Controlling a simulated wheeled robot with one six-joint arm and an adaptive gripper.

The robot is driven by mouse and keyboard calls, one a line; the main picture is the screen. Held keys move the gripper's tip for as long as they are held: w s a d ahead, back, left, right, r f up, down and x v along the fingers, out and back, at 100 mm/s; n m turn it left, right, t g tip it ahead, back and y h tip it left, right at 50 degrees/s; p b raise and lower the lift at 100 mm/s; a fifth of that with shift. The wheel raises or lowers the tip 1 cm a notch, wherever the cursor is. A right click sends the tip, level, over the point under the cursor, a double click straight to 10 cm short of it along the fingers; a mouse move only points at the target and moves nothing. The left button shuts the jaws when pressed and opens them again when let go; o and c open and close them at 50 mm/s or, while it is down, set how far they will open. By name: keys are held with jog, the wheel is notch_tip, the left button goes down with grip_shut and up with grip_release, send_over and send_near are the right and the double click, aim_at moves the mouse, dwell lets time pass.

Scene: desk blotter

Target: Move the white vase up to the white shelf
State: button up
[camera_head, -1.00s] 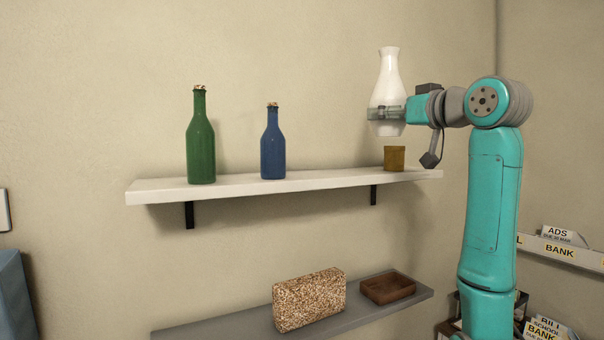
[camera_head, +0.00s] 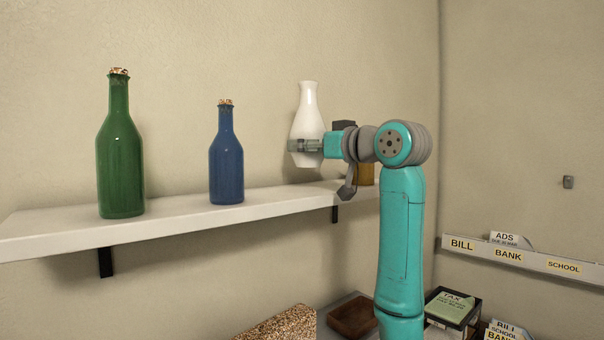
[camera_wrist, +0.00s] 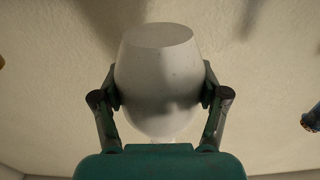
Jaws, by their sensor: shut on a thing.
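The white vase (camera_head: 307,108) is upright above the right part of the white shelf (camera_head: 180,217), with a gap seen between its base and the shelf top. My gripper (camera_head: 303,146) reaches in from the right and is shut around the vase's wide lower body. In the wrist view, the two fingers of my gripper (camera_wrist: 162,87) press on opposite sides of the vase (camera_wrist: 158,65), and its flat base shows. The fingers cover part of the vase in the head view.
A green bottle (camera_head: 120,155) and a blue bottle (camera_head: 226,160) stand on the shelf left of the vase. A brown box (camera_head: 366,175) stands right of it, partly behind my arm. A brown tray (camera_head: 352,316) and a speckled block (camera_head: 283,325) are below. Bare shelf lies between blue bottle and box.

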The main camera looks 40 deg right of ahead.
jog(key=shift+f, duration=2.45)
jog(key=shift+f, duration=0.1)
jog(key=o, duration=1.5)
jog(key=shift+c, duration=0.2)
jog(key=shift+s, duration=0.4)
jog(key=s, duration=1.1)
jog(key=shift+s+d, duration=0.15)
jog(key=shift+d, duration=0.05)
